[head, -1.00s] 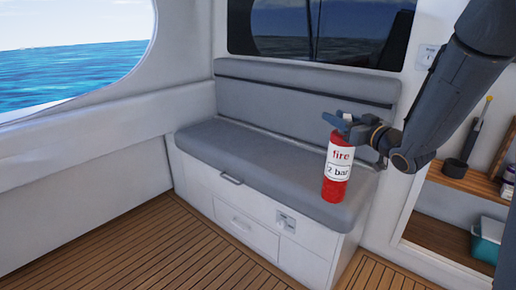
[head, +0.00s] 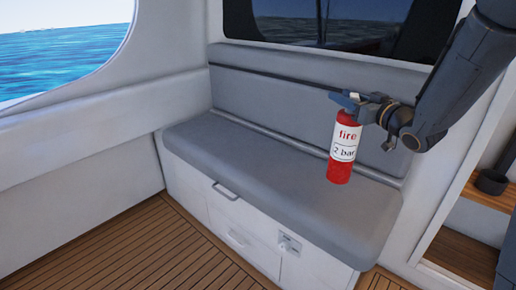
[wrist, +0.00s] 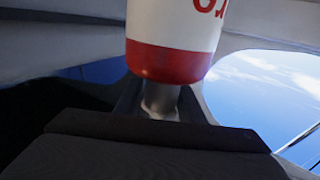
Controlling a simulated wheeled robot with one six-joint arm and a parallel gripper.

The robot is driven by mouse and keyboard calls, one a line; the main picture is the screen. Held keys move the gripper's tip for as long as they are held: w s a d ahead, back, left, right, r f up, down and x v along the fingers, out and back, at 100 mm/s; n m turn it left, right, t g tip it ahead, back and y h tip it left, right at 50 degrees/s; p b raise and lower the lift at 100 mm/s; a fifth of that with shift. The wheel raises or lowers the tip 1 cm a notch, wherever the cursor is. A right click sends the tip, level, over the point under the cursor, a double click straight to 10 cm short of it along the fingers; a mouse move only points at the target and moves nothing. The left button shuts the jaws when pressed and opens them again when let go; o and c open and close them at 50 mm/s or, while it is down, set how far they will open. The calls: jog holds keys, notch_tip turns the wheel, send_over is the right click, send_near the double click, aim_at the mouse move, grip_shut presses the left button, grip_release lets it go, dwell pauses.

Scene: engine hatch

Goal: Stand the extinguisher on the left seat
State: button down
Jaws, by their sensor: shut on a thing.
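The fire extinguisher (head: 343,150) is a red cylinder with a white label reading "fire" and "2 bar". It is upright in front of the right part of the seat's grey cushion (head: 245,148) in the head view. I cannot tell whether its base touches the cushion. My gripper (head: 350,98) is shut on it at the top. In the wrist view, the jaws (wrist: 160,110) close around the silver neck, next to the extinguisher's red band (wrist: 170,62). Its lower end is outside the wrist view.
The cushion is bare to the left of the extinguisher. A padded backrest (head: 270,100) rises behind it, below a dark window (head: 320,20). A white cabinet front with a handle (head: 225,191) is below. Wooden shelves (head: 470,190) with a dark cup (head: 491,182) stand at the right.

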aim_at(358, 137)
notch_tip(358, 137, down, 10)
jog(key=shift+w+r, duration=0.15)
jog(key=shift+w, duration=0.25)
dwell(0.5)
jog(key=c, duration=1.2)
grip_release()
jog(key=shift+f, duration=0.25)
jog(key=v, duration=1.2)
jog(key=shift+r+b, duration=0.1)
jog(key=shift+b, duration=0.25)
